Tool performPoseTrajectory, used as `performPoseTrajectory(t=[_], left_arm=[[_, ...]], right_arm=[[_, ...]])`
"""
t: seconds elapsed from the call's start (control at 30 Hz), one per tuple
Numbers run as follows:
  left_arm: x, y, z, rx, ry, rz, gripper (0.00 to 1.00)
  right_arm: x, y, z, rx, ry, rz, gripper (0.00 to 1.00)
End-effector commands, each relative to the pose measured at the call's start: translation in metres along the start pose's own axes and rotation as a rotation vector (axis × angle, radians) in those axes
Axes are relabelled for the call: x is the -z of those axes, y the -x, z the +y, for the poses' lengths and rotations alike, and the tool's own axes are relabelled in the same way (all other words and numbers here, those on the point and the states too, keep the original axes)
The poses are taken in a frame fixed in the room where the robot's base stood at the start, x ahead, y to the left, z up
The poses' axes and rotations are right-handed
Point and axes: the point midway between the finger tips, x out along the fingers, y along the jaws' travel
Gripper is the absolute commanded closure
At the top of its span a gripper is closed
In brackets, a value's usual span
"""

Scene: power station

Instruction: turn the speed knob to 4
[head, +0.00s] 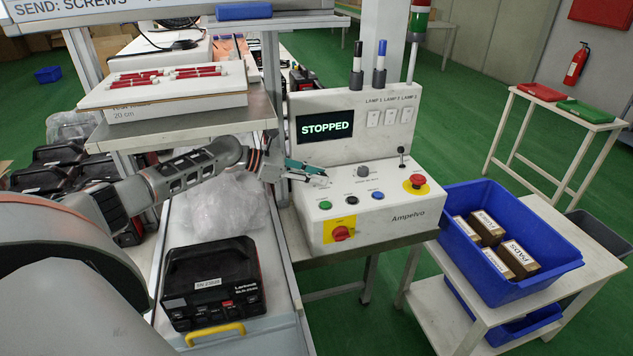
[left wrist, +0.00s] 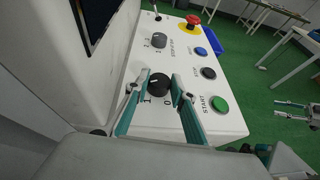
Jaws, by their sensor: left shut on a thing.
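My left gripper (head: 322,176) reaches onto the top of the white control box (head: 400,218) from the left. In the left wrist view, its teal fingers (left wrist: 158,98) are shut on a black knob (left wrist: 159,83), one finger on each side. The digits 1 and 0 are printed near this knob; a speed label is not readable. The gripper hides this knob in the head view. A second, grey knob (head: 363,171) stands beyond it; it also shows in the left wrist view (left wrist: 159,40). The screen (head: 325,125) reads STOPPED.
Green (head: 325,205), black (head: 352,199) and blue (head: 377,195) buttons line the box's front. A red emergency stop (head: 417,181) and small lever (head: 401,156) are to the right. A blue crate (head: 556,262) stands right. A grey mechanism (left wrist: 295,106), possibly my right gripper, is partly visible.

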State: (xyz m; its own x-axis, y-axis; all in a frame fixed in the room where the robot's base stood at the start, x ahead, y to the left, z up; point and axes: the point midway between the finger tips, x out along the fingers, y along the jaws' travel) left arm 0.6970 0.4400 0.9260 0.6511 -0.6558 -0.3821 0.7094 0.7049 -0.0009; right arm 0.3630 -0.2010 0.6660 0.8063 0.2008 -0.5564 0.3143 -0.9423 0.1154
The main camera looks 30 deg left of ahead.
Motion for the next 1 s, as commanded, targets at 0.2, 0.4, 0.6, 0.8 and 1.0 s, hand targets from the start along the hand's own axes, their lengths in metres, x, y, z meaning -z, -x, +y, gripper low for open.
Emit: performPoseTrajectory(t=[0.2, 0.4, 0.6, 0.8, 1.0], left_arm=[[0.002, -0.001, 0.001, 0.053, -0.022, 0.002, 0.98], [0.001, -0.001, 0.001, 0.072, -0.030, 0.002, 0.98], [0.001, 0.000, 0.001, 0.076, -0.032, 0.003, 0.98], [0.001, -0.001, 0.000, 0.075, -0.032, 0.003, 0.71], [0.000, -0.001, 0.000, 0.075, -0.032, 0.002, 0.60]], right_arm=[[-0.016, -0.005, -0.002, 0.001, -0.002, -0.013, 0.60], [-0.018, -0.006, -0.003, 0.000, -0.004, -0.014, 0.60], [-0.015, -0.006, -0.002, -0.001, -0.005, -0.009, 0.60], [-0.012, -0.006, -0.002, -0.002, -0.005, -0.004, 0.60], [-0.012, -0.006, -0.002, -0.002, -0.005, -0.005, 0.60]])
